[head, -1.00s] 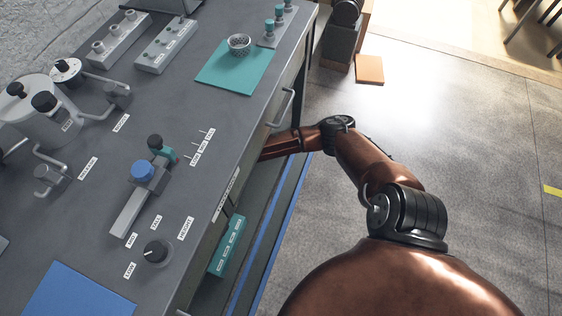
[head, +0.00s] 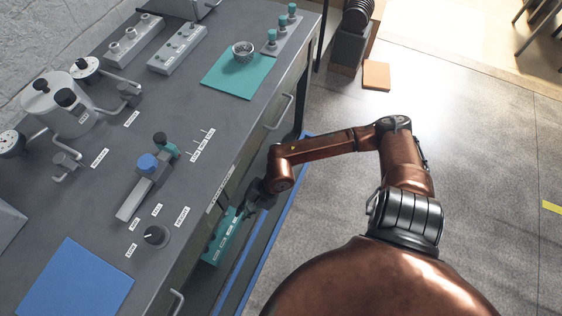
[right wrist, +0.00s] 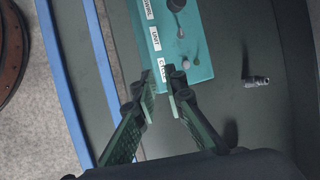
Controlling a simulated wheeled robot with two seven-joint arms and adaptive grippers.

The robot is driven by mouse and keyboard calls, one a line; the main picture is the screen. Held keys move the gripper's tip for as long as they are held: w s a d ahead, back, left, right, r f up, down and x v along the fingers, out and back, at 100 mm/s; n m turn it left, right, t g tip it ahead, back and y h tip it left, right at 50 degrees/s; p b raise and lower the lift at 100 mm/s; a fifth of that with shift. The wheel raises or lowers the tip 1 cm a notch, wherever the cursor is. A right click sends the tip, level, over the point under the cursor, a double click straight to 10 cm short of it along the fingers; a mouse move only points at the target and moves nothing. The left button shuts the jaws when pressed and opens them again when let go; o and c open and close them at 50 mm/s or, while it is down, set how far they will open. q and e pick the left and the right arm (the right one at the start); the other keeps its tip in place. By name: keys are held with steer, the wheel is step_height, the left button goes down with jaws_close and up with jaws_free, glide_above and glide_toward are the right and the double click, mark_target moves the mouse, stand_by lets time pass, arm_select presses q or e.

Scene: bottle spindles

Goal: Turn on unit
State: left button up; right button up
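A teal control box (head: 222,243) sits on the lower level under the bench's right side. In the right wrist view the teal box (right wrist: 150,45) carries white labels, one reading "UNIT" (right wrist: 155,38). It has a dark knob (right wrist: 176,5) and small levers, one by the "UNIT" label (right wrist: 180,33) and another (right wrist: 195,61) nearer the gripper. My right gripper (head: 243,210) is at the box's far end in the head view. In the right wrist view its fingertips (right wrist: 166,82) are apart, over the box's near end, with a narrow gap. Contact cannot be told. My left gripper is not in view.
The bench top (head: 215,115) is above, with a drawer handle (head: 278,112) on its side. A blue rail (head: 268,232) runs along the lower level's outer edge. A small metal fitting (right wrist: 256,81) lies right of the box. Open floor lies to the right.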

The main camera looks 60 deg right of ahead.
steer(key=s+d+p, duration=0.2)
steer(key=s+d, duration=0.2)
steer(key=w+a+r+m+t+y, duration=0.2)
steer(key=a+r+m+t+y, duration=0.2)
steer(key=a+r+m, duration=0.45)
steer(key=w+d+r+m+t+h, duration=0.1)
steer(key=w+r+m+t, duration=0.15)
steer(key=r+m, duration=0.25)
steer(key=w+d+r+m+t, duration=0.1)
steer(key=w+r+m+t, duration=0.15)
steer(key=r+m, duration=0.25)
steer(key=d+m+t+h, duration=0.2)
steer(key=d+m+h, duration=0.5)
steer(key=d+m, duration=0.45)
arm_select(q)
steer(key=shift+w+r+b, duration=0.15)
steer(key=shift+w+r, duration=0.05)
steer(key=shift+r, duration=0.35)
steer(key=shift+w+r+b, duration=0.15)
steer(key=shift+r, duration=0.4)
arm_select(e)
steer(key=s+d+f+m+g+h, duration=0.3)
steer(key=s+d+f+m+h, duration=0.2)
steer(key=m, duration=0.6)
steer(key=shift+s+d+f+g, duration=0.4)
steer(key=shift+s+d+f, duration=0.6)
steer(key=shift+d, duration=0.7)
steer(key=shift+s+r, duration=0.1)
